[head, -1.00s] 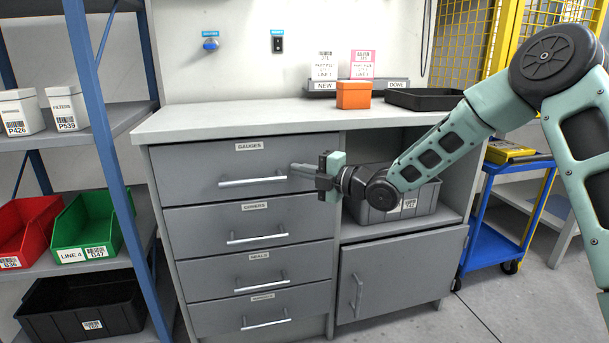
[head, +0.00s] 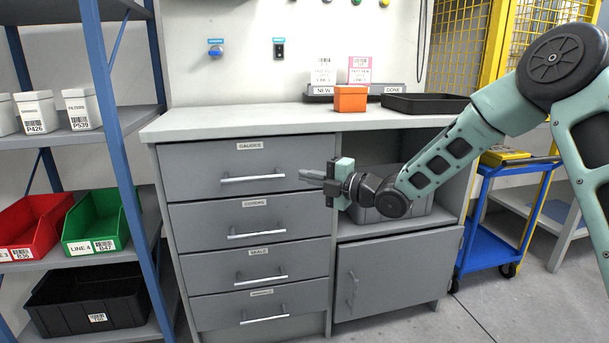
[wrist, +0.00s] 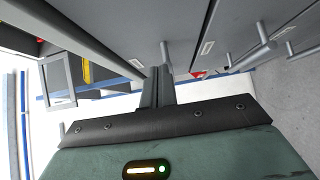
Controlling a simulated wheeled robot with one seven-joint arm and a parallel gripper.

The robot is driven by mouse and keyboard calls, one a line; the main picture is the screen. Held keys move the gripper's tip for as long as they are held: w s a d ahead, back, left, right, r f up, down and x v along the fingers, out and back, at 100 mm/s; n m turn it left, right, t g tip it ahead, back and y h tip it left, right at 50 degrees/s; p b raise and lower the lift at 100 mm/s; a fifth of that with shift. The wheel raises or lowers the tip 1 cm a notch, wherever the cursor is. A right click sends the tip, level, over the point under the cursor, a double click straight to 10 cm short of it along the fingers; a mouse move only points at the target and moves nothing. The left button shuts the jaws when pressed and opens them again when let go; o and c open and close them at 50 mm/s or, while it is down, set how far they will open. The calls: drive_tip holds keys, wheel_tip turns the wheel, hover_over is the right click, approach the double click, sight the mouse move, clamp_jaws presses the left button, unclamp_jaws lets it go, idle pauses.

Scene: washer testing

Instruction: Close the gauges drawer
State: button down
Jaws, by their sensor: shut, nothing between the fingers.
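The gauges drawer (head: 205,168) is the top grey drawer under the worktop, with a "GAUGES" label and a silver bar handle (head: 252,179). Its front looks about flush with the drawers below; I cannot tell whether a small gap is left. My gripper (head: 303,174) is shut and empty. In the head view its fingertips appear just right of the handle's right end, in front of the drawer's right part. In the wrist view the shut fingers (wrist: 157,88) point toward the grey drawer fronts, with a bar handle (wrist: 165,52) just beyond the tips.
Below are the covers drawer (head: 200,222) and two more drawers. An open shelf with a grey bin (head: 405,208) and a cupboard door (head: 400,275) are on the right. An orange box (head: 350,99) stands on the worktop (head: 220,122). A blue-post rack (head: 115,120) stands left.

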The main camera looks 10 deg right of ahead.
drive_tip(key=p+v, duration=0.1)
drive_tip(key=v, duration=0.7)
drive_tip(key=shift+p, duration=0.3)
drive_tip(key=s+a+f+m+g+h, duration=0.4)
drive_tip(key=s+a+m+g+h, duration=0.15)
drive_tip(key=s+a+m, duration=0.35)
drive_tip(key=s+m+g+h, duration=0.7)
drive_tip(key=s+m, duration=0.3)
drive_tip(key=s, duration=1.9)
wheel_tip(320, 180, up, 33)
drive_tip(key=p, duration=3.3)
drive_tip(key=shift+s+p, duration=0.25)
drive_tip(key=shift+p, duration=0.15)
